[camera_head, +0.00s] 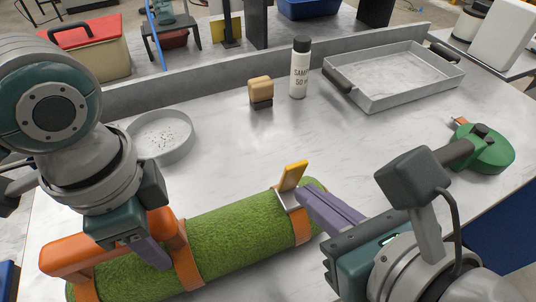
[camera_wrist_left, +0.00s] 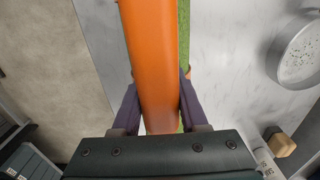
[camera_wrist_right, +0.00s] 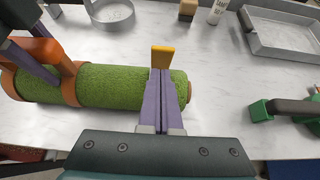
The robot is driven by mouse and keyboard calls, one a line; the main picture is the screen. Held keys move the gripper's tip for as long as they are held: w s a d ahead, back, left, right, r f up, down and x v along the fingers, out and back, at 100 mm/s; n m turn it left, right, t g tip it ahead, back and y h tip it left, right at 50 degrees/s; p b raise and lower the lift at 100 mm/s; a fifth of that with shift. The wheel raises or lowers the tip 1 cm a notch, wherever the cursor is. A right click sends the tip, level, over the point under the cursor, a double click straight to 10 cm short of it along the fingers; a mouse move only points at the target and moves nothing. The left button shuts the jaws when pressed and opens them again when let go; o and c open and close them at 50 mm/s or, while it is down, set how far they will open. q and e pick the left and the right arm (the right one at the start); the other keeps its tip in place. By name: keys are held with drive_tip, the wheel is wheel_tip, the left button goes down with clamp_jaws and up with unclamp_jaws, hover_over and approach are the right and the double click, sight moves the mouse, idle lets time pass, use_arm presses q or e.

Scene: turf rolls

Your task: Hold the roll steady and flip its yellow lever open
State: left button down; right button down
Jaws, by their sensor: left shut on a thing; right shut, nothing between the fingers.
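The green turf roll (camera_head: 235,236) lies on the grey table, with an orange handle (camera_head: 110,246) and orange bands around it. A yellow lever (camera_head: 293,176) stands tilted up from a metal clasp at the roll's right end. My left gripper (camera_head: 160,255) is shut on the orange handle, which also fills the left wrist view (camera_wrist_left: 150,60). My right gripper (camera_head: 308,196) is shut and empty, its purple fingertips beside the lever's base. In the right wrist view the lever (camera_wrist_right: 162,56) shows just beyond the fingertips. I cannot tell if they touch.
A round sieve (camera_head: 162,136), a wood-topped block (camera_head: 261,92), a white sample bottle (camera_head: 300,68) and a grey tray (camera_head: 395,75) stand toward the back. A green tool (camera_head: 485,150) lies at the right. The middle of the table is clear.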

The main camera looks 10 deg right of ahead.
sight(298, 168)
drive_tip(key=shift+w+a, duration=0.15)
drive_tip(key=shift+w, duration=0.55)
drive_tip(key=shift+w+a+r, duration=0.1)
drive_tip(key=shift+w+r, duration=0.15)
drive_tip(key=shift+w, duration=0.2)
drive_tip(key=shift+w+a+r, duration=0.1)
drive_tip(key=shift+w+r, duration=0.1)
drive_tip(key=shift+w, duration=0.25)
drive_tip(key=shift+r, duration=0.15)
